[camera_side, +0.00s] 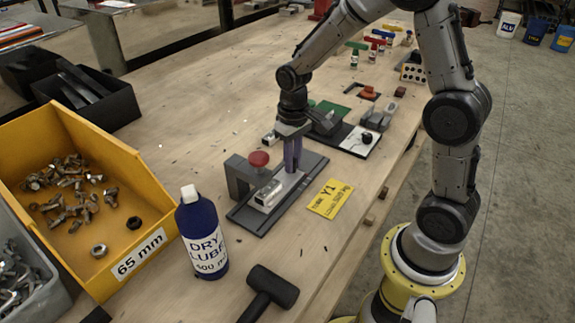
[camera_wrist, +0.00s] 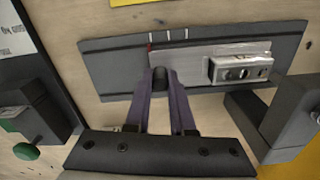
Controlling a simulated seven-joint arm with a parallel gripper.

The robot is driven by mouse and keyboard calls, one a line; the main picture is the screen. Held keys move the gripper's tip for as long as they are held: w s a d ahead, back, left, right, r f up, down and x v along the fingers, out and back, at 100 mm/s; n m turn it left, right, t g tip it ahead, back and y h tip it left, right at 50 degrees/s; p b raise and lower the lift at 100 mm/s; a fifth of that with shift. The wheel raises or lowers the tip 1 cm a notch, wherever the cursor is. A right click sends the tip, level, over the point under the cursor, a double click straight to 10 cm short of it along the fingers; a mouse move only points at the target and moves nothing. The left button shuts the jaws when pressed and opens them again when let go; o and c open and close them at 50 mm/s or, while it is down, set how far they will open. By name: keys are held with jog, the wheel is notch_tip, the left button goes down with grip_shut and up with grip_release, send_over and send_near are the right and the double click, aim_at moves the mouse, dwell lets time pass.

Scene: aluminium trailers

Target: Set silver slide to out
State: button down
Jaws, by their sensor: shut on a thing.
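The silver slide (camera_side: 266,197) is a bright metal block on a dark grey base plate (camera_side: 247,217) on the bench. In the wrist view the slide's block (camera_wrist: 240,68) sits right of centre, joined to a flat silver plate with a dark round knob (camera_wrist: 160,77) at its left end. My gripper (camera_side: 292,168) points down over the plate. In the wrist view my gripper (camera_wrist: 162,92) has its two purple fingers closed around the knob. White marks and one red mark (camera_wrist: 150,46) lie along the plate above the knob.
A grey bracket with a red button (camera_side: 259,158) stands beside the plate. A yellow tag (camera_side: 330,199) lies to the right. A blue lube bottle (camera_side: 202,235), a black mallet (camera_side: 270,288) and a yellow bolt bin (camera_side: 95,165) are nearer the front. Other fixtures stand behind.

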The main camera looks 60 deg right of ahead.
jog(key=d, duration=0.9)
jog(key=shift+w+d+r, duration=0.1)
jog(key=shift+d, duration=0.2)
jog(key=c, duration=0.8)
grip_release()
jog(key=shift+o, duration=0.2)
notch_tip(320, 180, up, 14)
